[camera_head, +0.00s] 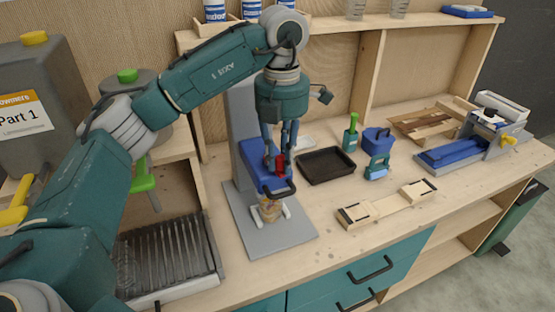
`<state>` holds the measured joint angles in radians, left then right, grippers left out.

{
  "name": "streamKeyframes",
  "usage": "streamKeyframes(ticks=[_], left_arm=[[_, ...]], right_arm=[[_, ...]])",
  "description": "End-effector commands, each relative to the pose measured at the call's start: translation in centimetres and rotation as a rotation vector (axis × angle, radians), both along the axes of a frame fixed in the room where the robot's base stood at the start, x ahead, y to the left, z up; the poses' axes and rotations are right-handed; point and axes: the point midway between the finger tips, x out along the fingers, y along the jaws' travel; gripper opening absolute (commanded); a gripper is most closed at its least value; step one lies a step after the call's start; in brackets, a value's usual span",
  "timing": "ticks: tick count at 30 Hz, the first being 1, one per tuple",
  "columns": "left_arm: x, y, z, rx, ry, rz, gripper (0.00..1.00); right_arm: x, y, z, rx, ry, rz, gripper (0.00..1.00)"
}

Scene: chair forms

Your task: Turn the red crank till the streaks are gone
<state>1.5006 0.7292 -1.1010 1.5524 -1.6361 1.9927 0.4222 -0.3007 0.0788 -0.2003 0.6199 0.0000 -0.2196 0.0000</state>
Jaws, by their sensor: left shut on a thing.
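The red crank (280,168) shows as a small red grip at the front of a blue head on a grey stand machine (243,118). My left gripper (280,155) comes down from above and is shut on the red crank, its fingers hiding part of it. Below the blue head, a small container with brownish and pale streaks (269,210) stands between light supports on the grey base plate (270,238). A dark curved bar crosses in front of its top. My right gripper is not in view.
A black tray (326,166) lies right of the machine, with a green-handled tool (350,134) and a blue device (377,150) beyond. A wooden clamp frame (388,205) lies in front. A ribbed drain tray (167,260) is at left.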

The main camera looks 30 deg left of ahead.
Motion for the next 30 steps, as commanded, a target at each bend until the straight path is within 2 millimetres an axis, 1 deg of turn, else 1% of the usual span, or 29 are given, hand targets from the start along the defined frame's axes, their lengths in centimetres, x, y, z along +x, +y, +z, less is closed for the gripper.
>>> streamKeyframes(ticks=[6, 18, 19, 21, 27, 30], left_arm=[[0.18, -0.15, -0.01, -0.001, 0.000, 0.035, 0.00], [0.21, -0.16, 0.02, 0.000, -0.001, 0.039, 0.00], [0.22, -0.16, 0.02, 0.000, -0.001, 0.039, 0.26], [0.21, -0.15, 0.02, 0.000, -0.001, 0.039, 0.39], [0.21, -0.13, 0.02, 0.000, -0.001, 0.039, 0.39], [0.22, -0.13, 0.14, 0.000, -0.001, 0.039, 0.39]], right_arm=[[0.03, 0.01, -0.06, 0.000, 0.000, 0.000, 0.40], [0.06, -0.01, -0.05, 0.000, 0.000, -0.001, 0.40], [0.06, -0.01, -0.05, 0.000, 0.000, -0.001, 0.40], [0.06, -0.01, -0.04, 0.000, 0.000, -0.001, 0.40], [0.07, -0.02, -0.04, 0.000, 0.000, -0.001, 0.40], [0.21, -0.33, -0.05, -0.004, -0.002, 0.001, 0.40]])
